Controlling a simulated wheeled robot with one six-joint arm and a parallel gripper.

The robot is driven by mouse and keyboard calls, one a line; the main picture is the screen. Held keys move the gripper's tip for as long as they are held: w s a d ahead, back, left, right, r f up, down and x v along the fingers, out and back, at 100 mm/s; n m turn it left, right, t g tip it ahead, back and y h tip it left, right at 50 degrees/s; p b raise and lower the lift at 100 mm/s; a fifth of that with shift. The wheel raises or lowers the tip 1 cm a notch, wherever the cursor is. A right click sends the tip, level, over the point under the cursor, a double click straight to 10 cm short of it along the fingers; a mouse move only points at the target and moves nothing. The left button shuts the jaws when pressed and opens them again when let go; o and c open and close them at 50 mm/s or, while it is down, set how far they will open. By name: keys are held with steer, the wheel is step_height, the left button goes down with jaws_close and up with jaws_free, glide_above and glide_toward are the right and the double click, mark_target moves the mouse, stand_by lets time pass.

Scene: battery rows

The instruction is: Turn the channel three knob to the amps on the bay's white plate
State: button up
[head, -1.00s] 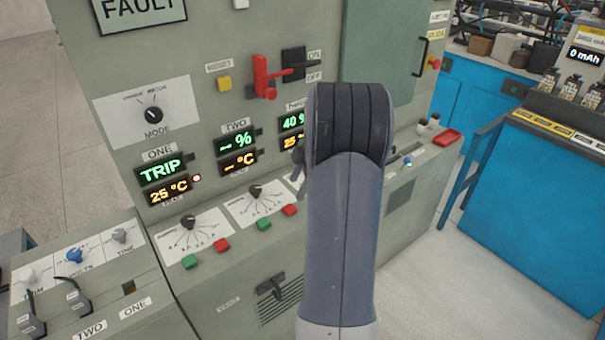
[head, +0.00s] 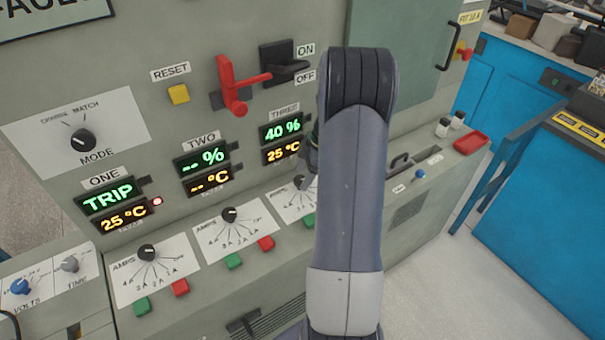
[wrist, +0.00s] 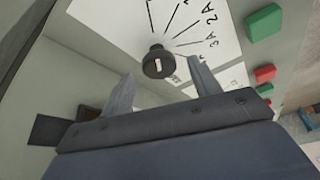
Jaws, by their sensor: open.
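The channel three knob (wrist: 157,62) is dark and round with a pale mark on its face. The three display (head: 281,130) reads 40 % and 25 °C.
Knobs for channel one (head: 147,252) and two (head: 229,214) sit to the left, with green and red buttons below. A yellowish plate (head: 471,17) reads "FIT 10 A". A blue bench (head: 520,190) stands right.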

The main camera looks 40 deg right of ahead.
steer(key=shift+w+a+f, duration=0.1)
steer(key=shift+a+f, duration=0.05)
steer(key=shift+f, duration=0.45)
steer(key=c, duration=1)
